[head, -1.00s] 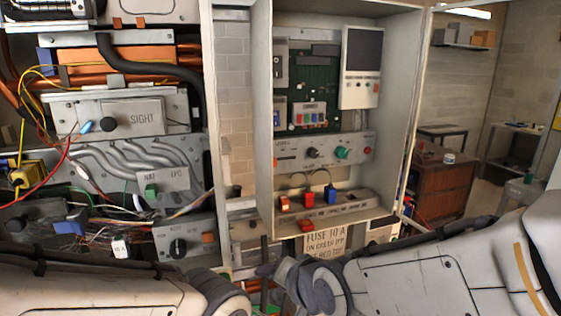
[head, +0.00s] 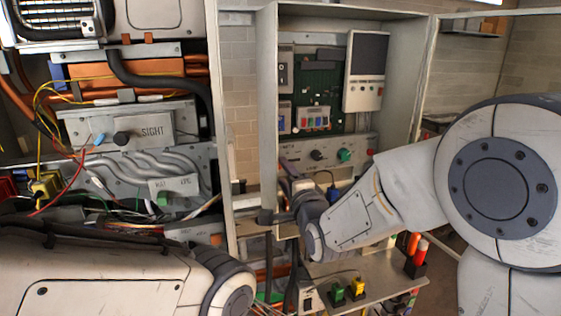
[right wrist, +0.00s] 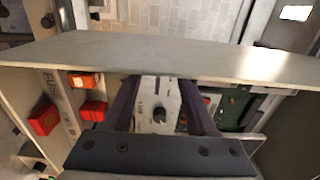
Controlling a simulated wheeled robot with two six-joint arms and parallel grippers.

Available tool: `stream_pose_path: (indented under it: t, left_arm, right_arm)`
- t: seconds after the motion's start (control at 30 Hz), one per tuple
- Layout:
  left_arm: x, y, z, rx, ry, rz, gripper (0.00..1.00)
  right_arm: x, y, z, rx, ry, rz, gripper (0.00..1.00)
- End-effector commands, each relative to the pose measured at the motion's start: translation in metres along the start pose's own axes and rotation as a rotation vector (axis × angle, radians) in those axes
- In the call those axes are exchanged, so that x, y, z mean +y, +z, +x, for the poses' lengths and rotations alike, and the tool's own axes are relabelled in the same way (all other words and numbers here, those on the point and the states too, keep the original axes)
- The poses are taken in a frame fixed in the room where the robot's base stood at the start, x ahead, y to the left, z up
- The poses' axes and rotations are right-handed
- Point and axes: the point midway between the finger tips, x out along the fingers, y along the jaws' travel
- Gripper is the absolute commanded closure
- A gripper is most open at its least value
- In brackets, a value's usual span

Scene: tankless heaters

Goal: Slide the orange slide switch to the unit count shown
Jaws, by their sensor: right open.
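The grey control panel (head: 362,148) is inside the open cabinet, with a black knob (head: 316,155) and a green knob (head: 345,155). My right gripper (head: 285,168) is in front of its left end, where I cannot make out the orange slide switch. In the right wrist view my right gripper (right wrist: 163,102) is open and empty, its two dark fingers either side of the panel (right wrist: 150,92). A dark slot (right wrist: 163,84) and the black knob (right wrist: 160,115) show between them; no orange slider is clear. I cannot read a unit count. My left gripper is not visible.
A white unit with a dark screen (head: 367,58) hangs at the cabinet's upper right. The cabinet's side wall (right wrist: 150,50) runs close to the fingers. Red blocks (right wrist: 45,120) sit on a ledge. A lower shelf (head: 385,275) holds green and yellow connectors.

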Motion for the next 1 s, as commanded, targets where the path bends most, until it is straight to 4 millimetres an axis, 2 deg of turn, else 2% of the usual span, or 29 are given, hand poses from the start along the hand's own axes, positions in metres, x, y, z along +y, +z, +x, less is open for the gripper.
stream_pose_path:
  t: [0.03, 0.23, 0.63, 0.7, 0.77, 0.8, 1.0]
  left_arm:
    - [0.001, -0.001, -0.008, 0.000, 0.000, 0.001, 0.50]
    - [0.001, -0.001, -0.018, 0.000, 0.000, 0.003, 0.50]
    - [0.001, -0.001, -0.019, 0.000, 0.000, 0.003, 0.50]
    - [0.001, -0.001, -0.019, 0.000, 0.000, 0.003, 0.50]
    - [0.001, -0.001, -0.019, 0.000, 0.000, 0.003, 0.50]
    - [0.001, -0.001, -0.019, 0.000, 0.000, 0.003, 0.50]
    - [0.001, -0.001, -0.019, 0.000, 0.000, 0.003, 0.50]
  right_arm:
    - [-0.002, 0.000, 0.008, 0.001, 0.004, 0.000, 0.43]
    - [-0.001, 0.000, 0.029, 0.000, 0.001, -0.001, 0.43]
    - [0.001, 0.000, 0.035, -0.001, 0.000, -0.001, 0.43]
    - [0.001, 0.000, 0.035, -0.001, 0.001, -0.001, 0.69]
    - [0.001, 0.000, 0.035, -0.001, 0.001, -0.001, 0.92]
    - [0.001, 0.000, 0.035, -0.001, 0.001, -0.001, 1.00]
    - [0.001, 0.000, 0.035, -0.001, 0.001, -0.001, 1.00]
